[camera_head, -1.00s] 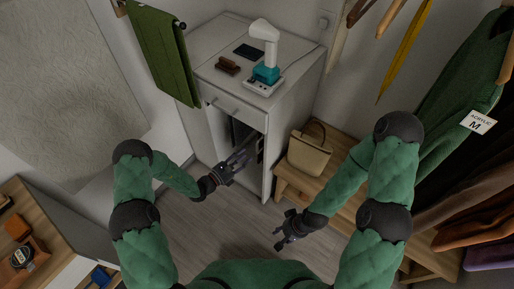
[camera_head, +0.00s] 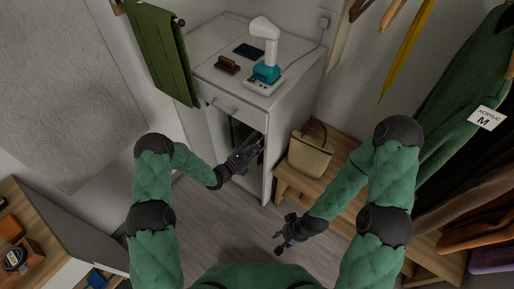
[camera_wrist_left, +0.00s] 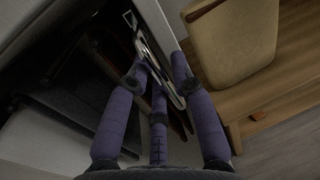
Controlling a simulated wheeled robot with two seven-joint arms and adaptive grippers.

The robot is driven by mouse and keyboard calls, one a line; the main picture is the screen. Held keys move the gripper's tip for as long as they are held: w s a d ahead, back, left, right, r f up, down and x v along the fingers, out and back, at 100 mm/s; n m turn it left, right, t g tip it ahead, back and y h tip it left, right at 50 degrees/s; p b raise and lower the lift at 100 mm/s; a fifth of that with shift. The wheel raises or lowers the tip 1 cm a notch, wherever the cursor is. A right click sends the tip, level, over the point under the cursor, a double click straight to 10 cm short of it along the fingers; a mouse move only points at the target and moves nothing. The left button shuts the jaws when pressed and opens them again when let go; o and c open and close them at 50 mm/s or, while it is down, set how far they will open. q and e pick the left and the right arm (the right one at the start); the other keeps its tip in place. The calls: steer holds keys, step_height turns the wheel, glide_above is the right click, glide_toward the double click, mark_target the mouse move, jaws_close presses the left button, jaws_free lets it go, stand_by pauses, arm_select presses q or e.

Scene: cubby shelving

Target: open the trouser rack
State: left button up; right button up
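The white cabinet (camera_head: 225,108) has a drawer above an open compartment. Inside, dark hanging garments show in the left wrist view (camera_wrist_left: 70,85); they look like trousers on the rack. A shiny metal bar (camera_wrist_left: 160,72), looking like the rack's handle, stands at the compartment's right side. My left gripper (camera_head: 255,150) is at the compartment opening. In the left wrist view its purple fingers (camera_wrist_left: 160,75) lie on either side of the metal bar, spread apart; contact is unclear. My right gripper (camera_head: 283,240) hangs over the floor in front of the bench, with its fingers apart and empty.
A beige handbag (camera_head: 309,152) sits on a wooden bench (camera_head: 335,180) right of the cabinet. A garment steamer (camera_head: 266,65) and a brown brush-like item (camera_head: 227,65) stand on the cabinet top. The floor in front is clear.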

arm_select(q)
jaws_close()
steer(key=shift+s, duration=0.1)
steer(key=s+d+p+v, duration=0.2)
steer(key=p+v, duration=0.1)
steer(key=v, duration=1.3)
steer(key=s+d+p+v, duration=0.2)
steer(key=p+v, duration=0.1)
steer(key=v, duration=1.3)
steer(key=shift+s, duration=0.55)
